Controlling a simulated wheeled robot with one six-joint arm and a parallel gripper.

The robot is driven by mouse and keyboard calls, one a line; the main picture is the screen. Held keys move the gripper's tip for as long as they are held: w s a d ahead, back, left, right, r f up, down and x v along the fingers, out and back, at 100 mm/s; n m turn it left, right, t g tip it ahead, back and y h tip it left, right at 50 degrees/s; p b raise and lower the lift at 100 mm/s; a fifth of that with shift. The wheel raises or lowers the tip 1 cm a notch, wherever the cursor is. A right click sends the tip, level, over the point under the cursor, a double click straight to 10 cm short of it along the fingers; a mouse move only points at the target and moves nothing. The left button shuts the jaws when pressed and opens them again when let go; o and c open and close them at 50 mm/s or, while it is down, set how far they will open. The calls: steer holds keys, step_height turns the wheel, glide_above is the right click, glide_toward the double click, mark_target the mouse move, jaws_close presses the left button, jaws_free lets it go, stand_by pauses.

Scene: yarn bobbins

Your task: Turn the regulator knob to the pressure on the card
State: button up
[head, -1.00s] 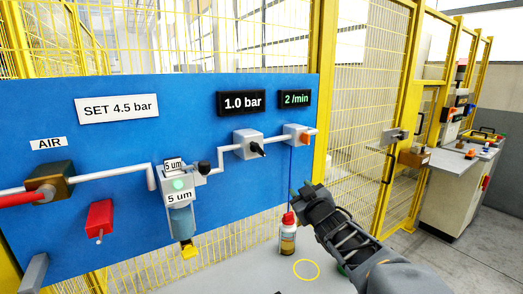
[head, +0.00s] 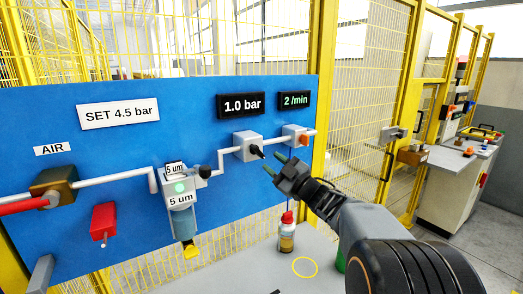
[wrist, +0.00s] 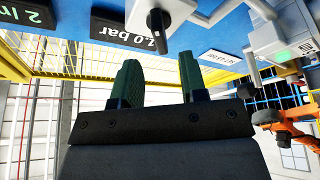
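The card (head: 118,113) at the upper left of the blue panel reads "SET 4.5 bar". The regulator (head: 246,147) is a grey block with a black knob (head: 257,152), below a black display (head: 242,105) reading "1.0 bar". My gripper (head: 276,165) is just right of and below the knob, apart from it, with its green fingers spread and nothing between them. In the wrist view, the knob (wrist: 155,20) appears beyond the open fingers (wrist: 160,75), near the top edge, and the picture is upside down.
A filter unit (head: 180,190) with a dark knob is to the left. A red-capped bottle (head: 287,232) stands on the bench below my arm.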

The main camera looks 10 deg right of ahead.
mark_target(261, 154)
steer(key=shift+p+x, duration=0.7)
steer(key=shift+x, duration=2.2)
jaws_close()
